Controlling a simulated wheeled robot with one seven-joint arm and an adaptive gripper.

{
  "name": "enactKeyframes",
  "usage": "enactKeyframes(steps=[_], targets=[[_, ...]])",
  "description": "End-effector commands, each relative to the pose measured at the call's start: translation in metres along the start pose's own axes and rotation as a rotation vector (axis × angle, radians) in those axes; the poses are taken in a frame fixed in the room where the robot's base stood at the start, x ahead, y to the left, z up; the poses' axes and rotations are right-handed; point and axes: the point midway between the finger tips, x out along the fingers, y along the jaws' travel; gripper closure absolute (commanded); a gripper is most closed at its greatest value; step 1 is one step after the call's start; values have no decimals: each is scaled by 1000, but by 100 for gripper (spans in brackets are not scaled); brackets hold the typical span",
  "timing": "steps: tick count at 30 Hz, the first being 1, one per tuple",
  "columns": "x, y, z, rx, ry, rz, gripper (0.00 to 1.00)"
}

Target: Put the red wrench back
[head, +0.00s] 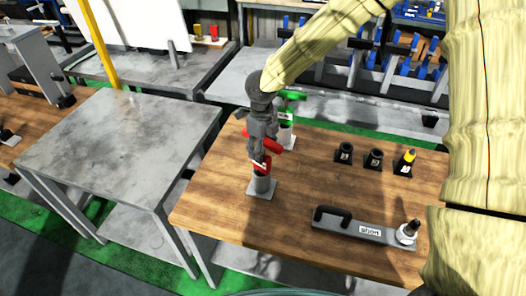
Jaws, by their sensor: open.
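My gripper (261,158) is open and points down at the wooden table, right above a grey cylindrical holder (262,186) on a square base. The red wrench (269,144) shows as red parts beside and below my fingers. Its lower red part meets the top of this holder and looks upright in it. My gripper hides much of the wrench, and I cannot tell whether the fingers touch it. A green tool (293,95) stands behind my gripper in a similar holder (286,137).
On the wooden table (215,205) are black sockets (345,152), one socket with a yellow-topped piece (409,158), and a grey plate (345,229) with a black handle (333,214). A bare metal table (115,135) stands to the left, across a gap. Workbenches stand behind.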

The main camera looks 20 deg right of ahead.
Motion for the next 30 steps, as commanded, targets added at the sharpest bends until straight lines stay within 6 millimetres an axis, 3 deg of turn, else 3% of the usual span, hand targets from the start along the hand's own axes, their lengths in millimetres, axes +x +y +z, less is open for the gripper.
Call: enactKeyframes(steps=[18, 30], targets=[[-98, -1, 0, 2, -2, 1, 54], [-112, 0, 0, 0, 0, 1, 54]])
